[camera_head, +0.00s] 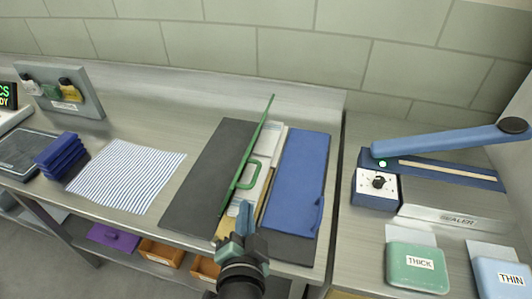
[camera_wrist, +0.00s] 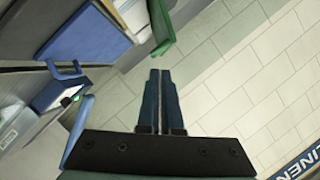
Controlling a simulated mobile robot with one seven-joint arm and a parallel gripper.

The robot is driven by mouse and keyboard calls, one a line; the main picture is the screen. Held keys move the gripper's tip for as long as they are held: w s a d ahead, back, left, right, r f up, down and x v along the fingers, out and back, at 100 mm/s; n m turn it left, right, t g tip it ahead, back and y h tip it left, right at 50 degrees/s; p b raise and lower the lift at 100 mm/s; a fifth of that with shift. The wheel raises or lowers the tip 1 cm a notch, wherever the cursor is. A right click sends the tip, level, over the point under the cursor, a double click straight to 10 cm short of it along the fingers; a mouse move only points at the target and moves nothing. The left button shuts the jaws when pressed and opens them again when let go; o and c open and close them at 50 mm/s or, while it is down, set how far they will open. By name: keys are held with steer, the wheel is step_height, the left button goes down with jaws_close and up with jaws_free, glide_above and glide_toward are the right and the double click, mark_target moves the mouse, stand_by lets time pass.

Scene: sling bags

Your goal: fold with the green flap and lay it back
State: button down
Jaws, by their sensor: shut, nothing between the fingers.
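The folding board lies on the steel bench, with a dark grey panel (camera_head: 208,175) on the left and a blue panel (camera_head: 295,180) on the right. Between them the green flap (camera_head: 258,132) stands raised, seen nearly edge-on, with a green handle (camera_head: 251,173) on its right side. Pale and tan surfaces show beside it; I cannot tell what lies there. My gripper (camera_head: 244,208) is shut and empty, near the front end of the flap. In the wrist view my gripper (camera_wrist: 160,72) points past a green part (camera_wrist: 162,28); a gap shows between them.
A striped cloth (camera_head: 127,175) lies flat on the left, beside a stack of blue folded pieces (camera_head: 62,155). A sealer with a raised blue arm (camera_head: 440,142) stands on the right bench, with a green THICK box (camera_head: 416,270) and a blue THIN box (camera_head: 500,280) in front.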

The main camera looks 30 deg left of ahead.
steer(key=w+d+f+m+t+y+b, duration=0.1)
steer(key=w+d+f+m+t+b, duration=0.2)
steer(key=d+f+m+b, duration=0.55)
steer(key=w+a+r+m+p, duration=0.2)
steer(key=w+a+r+p, duration=0.1)
steer(key=w+a, duration=0.4)
steer(key=a+r, duration=0.1)
steer(key=a, duration=0.2)
steer(key=shift+a, duration=0.3)
steer(key=shift+r, duration=0.1)
steer(key=shift+r, duration=0.15)
